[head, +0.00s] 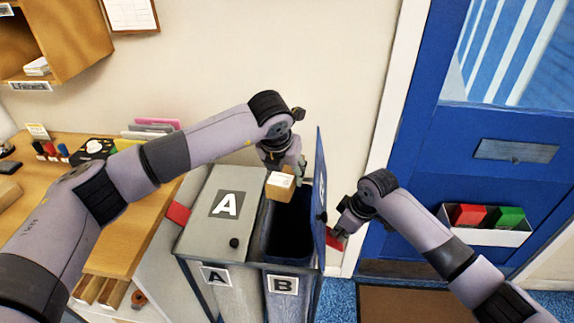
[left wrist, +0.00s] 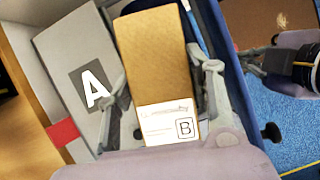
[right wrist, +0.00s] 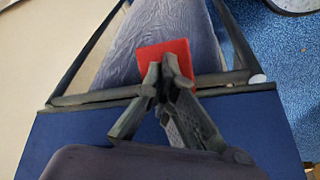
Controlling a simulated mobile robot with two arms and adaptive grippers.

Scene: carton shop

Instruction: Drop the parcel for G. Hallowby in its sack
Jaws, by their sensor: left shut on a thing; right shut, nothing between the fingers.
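The parcel, a brown carton (head: 279,190) with a white label, is held in my left gripper (head: 284,168) over the mouth of compartment B. In the left wrist view the parcel (left wrist: 155,50) sits between both fingers; its label shows a boxed B and a name too blurred to read. The B sack (head: 285,235) is dark blue and open below it. The blue B lid (head: 320,195) stands raised on the right. My right gripper (head: 340,228) is shut and empty beside the lid; a red tab (right wrist: 165,62) shows just beyond its fingertips.
Compartment A's grey lid (head: 212,205) is shut, left of B. A wooden desk (head: 150,210) with stationery stands further left. A blue door (head: 500,185) with a white tray of red and green items (head: 480,235) is on the right.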

